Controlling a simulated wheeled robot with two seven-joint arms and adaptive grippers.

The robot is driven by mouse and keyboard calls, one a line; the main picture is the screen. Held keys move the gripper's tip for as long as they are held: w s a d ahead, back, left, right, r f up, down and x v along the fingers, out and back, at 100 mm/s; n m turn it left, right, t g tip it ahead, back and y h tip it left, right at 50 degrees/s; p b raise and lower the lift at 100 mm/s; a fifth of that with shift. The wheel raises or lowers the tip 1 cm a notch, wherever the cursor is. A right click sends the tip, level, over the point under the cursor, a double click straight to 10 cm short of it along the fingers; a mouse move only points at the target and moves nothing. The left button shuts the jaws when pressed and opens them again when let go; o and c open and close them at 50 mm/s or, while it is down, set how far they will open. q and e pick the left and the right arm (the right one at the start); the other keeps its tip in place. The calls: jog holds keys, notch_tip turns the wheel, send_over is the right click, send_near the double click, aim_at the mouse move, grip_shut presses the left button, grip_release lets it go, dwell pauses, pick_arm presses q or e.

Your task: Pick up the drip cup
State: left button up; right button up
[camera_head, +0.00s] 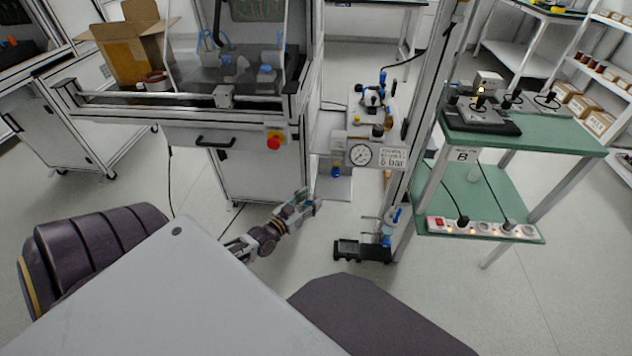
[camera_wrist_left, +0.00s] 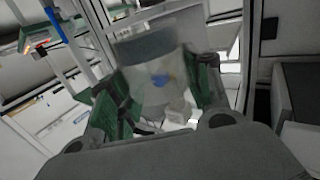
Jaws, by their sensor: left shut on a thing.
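The drip cup (camera_wrist_left: 150,78) is a clear, see-through cup with a grey band near its top in the left wrist view. My left gripper (camera_wrist_left: 160,98) is shut on it, with one green-padded finger on each side of the cup. The cup looks tilted in that picture, and a blue spot shows on or through it. In the head view my left gripper (camera_head: 305,202) is low in front of the workbench cabinet, left of the gauge unit. The cup is too small there to make out clearly. My right gripper is not in view.
A pressure gauge (camera_head: 361,154) with a 6 bar label sits right of my left gripper. A black foot-like base (camera_head: 362,251) stands below it by an upright post. A green two-level table (camera_head: 545,137) with a power strip (camera_head: 482,229) stands at right. Floor between is clear.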

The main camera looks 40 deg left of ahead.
aim_at(304, 205)
pick_arm(q)
jog(key=shift+s+p, duration=0.3)
jog(key=shift+s, duration=1.2)
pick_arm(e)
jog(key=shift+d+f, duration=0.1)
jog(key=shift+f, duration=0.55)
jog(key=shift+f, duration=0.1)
